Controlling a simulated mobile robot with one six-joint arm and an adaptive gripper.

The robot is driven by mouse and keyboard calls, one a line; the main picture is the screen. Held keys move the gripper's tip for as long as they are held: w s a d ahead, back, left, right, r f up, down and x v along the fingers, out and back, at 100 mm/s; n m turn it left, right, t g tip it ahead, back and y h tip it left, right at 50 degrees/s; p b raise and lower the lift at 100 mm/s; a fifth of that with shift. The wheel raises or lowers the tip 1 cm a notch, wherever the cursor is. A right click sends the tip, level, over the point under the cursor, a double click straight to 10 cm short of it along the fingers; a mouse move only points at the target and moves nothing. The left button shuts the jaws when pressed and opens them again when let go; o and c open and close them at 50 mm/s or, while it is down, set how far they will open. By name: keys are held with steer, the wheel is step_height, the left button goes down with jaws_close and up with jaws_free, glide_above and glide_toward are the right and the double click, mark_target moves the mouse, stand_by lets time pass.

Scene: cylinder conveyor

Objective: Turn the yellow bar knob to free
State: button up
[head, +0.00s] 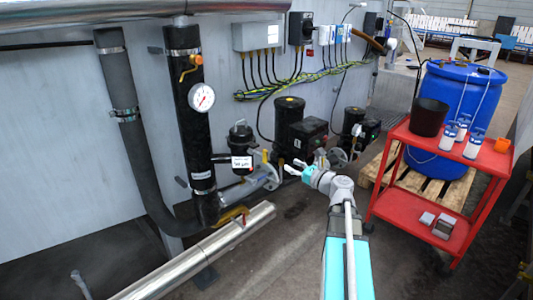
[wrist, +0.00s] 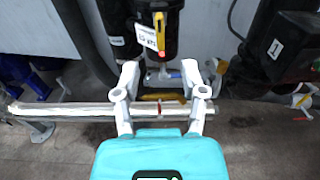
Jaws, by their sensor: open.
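A small upright yellow bar (head: 265,156) stands beside a black pot with a white label, left of my gripper in the head view. In the wrist view a yellow bar (wrist: 159,29) stands upright beside a white tag, above and beyond the space between my fingers. I take it for the knob; its markings are too small to read. My gripper (head: 295,165) is open and empty, and apart from the bar. In the wrist view my gripper (wrist: 158,80) has both fingers spread, with nothing between them.
A yellow lever (head: 232,215) sits low on the thick black pipe. A silver pipe (head: 195,258) runs near the floor. Black pumps (head: 288,122) stand behind my gripper. A red cart (head: 405,200) stands right of my arm. The wall carries cables and boxes.

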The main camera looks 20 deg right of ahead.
mark_target(267, 152)
steer(key=x, duration=1.4)
steer(key=shift+s, duration=0.1)
